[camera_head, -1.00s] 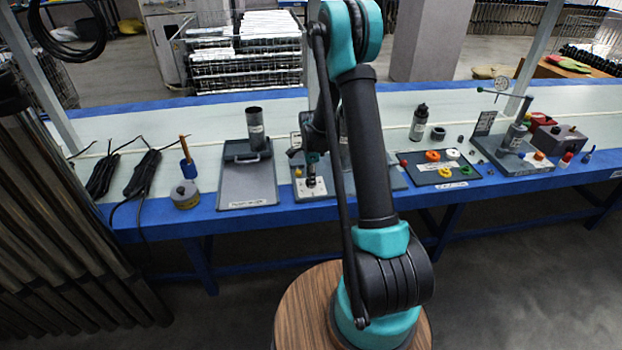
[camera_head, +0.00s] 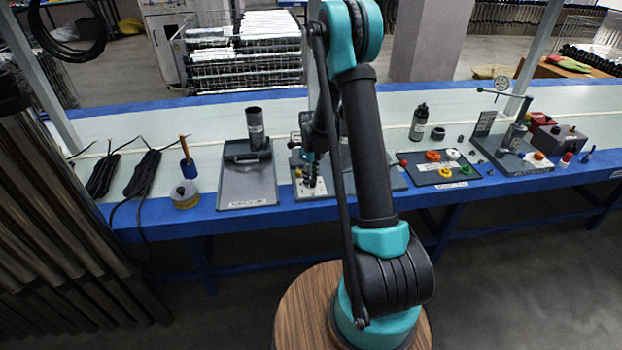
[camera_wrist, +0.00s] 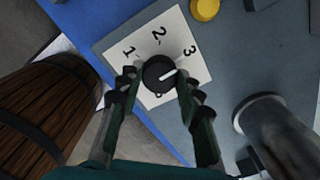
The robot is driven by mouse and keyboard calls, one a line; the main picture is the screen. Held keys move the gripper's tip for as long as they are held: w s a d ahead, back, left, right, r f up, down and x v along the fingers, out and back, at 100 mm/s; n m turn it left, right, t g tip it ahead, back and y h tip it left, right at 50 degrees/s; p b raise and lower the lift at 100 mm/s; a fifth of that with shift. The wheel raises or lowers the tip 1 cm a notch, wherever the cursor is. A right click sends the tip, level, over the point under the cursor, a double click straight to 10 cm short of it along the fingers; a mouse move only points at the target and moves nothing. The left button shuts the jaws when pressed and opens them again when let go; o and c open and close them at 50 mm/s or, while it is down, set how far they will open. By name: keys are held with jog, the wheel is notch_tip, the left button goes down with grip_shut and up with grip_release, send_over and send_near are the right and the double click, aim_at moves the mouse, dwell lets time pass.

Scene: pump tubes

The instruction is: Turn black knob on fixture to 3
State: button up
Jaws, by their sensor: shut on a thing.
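The black knob (camera_wrist: 158,72) is round, with a white pointer line, and sits on a white dial plate (camera_wrist: 178,33) marked 1, 2 and 3. The pointer aims right and slightly up in the wrist view, roughly toward the 3; exact alignment is hard to tell. In the head view my gripper (camera_head: 311,178) hides the knob.
A yellow button (camera_wrist: 205,9) is beside the dial plate. A grey cylinder (camera_wrist: 275,130) stands to the right on the fixture. A grey tray (camera_head: 247,185) lies left of the fixture. The blue table edge (camera_wrist: 90,40) runs close by the dial.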

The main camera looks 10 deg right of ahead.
dwell(0.3)
jog(key=o, duration=1.2)
jog(key=shift+c, duration=0.2)
notch_tip(320, 180, up, 12)
